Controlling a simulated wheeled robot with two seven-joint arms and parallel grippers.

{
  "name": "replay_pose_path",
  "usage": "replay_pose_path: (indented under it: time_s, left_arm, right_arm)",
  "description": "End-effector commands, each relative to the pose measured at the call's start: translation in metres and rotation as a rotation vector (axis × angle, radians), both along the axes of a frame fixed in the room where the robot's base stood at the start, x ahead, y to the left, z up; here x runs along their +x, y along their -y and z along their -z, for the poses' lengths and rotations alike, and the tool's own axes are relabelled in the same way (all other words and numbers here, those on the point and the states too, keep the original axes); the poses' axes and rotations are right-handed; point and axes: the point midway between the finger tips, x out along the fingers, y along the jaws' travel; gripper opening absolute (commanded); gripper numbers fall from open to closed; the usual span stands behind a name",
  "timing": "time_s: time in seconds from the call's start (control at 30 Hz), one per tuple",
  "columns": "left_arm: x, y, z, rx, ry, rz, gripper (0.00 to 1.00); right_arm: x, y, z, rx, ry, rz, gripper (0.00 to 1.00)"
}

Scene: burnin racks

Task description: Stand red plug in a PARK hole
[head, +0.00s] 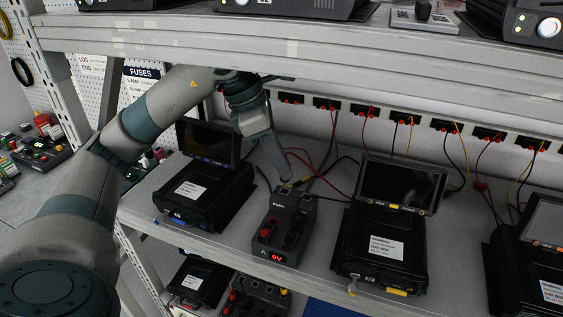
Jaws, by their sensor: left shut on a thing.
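My left gripper (285,181) reaches down from above to the far end of a dark meter block (272,242) on the middle shelf. It is shut on what looks like the red plug, which is mostly hidden between the fingers. The fingertips are at the block's top face, by its PARK end; I cannot tell whether the plug is in a hole. The block has a red lit display (276,257) at its near end and red and black parts on top. My right gripper is not in view.
Black units with tilted screens stand left (206,190) and right (384,245) of the block. Red, black and yellow leads hang from a row of sockets (364,110) behind. An upper shelf (300,50) overhangs the arm. Bare shelf lies around the block.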

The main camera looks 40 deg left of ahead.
Motion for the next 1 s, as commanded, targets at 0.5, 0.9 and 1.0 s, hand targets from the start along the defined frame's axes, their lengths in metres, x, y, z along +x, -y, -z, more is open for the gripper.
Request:
replay_pose_path:
  time_s: [0.5,0.9,1.0]
  left_arm:
    - [0.0000,0.0001,0.0002,-0.001,-0.001,0.000,0.00]
    - [-0.0002,0.0001,0.0033,-0.001,-0.001,0.000,0.00]
    - [-0.0002,0.0001,0.0037,0.000,-0.001,0.000,0.00]
  right_arm:
    - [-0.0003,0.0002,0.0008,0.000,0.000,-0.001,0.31]
    - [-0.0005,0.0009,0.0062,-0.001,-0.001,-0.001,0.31]
    - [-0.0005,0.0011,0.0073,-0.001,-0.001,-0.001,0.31]
